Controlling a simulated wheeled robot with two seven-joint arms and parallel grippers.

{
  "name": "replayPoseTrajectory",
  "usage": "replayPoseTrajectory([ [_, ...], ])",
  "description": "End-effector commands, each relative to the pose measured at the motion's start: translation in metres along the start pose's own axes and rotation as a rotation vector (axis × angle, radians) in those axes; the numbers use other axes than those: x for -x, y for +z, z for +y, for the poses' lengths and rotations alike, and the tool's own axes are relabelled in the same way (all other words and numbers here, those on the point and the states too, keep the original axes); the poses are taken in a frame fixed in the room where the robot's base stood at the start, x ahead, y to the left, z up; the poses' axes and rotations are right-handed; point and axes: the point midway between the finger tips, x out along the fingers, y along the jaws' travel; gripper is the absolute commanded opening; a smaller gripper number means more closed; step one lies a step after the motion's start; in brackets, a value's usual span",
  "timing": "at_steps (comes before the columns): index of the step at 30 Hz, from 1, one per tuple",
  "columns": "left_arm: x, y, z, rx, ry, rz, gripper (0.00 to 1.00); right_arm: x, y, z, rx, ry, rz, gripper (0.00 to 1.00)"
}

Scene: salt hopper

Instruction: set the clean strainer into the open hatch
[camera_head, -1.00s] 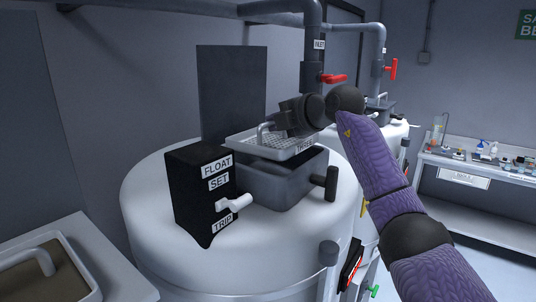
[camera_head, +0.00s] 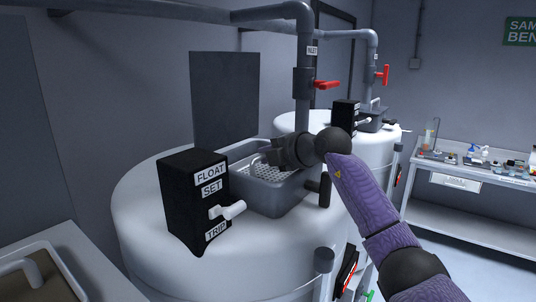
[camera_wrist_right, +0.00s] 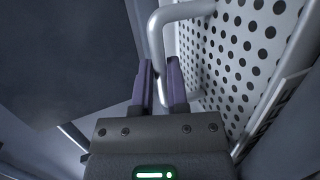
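The clean strainer (camera_head: 268,172) is a pale perforated basket with a bent tube handle (camera_wrist_right: 156,45). In the head view it sits down inside the open hatch (camera_head: 268,203), a grey box on top of the white tank. Its rim looks about level with the hatch rim; I cannot tell if it rests on the bottom. My right gripper (camera_head: 275,154) is over the hatch. In the right wrist view its two fingers (camera_wrist_right: 161,88) are closed around the handle, with the perforated face (camera_wrist_right: 235,50) to the right. My left gripper is not in view.
A black float box (camera_head: 190,200) with a white lever stands left of the hatch. A dark upright panel (camera_head: 225,100) and a pipe with a red valve (camera_head: 326,86) stand behind. A tray with brown contents (camera_head: 38,280) is at lower left. A second tank (camera_head: 385,140) stands behind right.

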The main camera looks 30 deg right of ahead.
Motion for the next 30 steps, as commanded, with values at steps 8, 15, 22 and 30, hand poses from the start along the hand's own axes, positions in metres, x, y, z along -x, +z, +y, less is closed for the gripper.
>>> replayPoseTrajectory([
  [8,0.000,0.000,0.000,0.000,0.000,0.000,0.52,0.000,0.000,0.000,-0.001,-0.001,0.000,0.52],
  [15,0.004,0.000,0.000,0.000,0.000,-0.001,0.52,0.002,0.000,0.005,0.000,0.000,0.000,0.52],
  [22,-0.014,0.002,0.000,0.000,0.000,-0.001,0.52,0.040,0.002,0.007,0.005,0.002,-0.005,0.52],
  [30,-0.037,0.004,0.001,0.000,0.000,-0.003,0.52,0.105,0.001,0.008,0.002,0.001,-0.004,0.52],
])
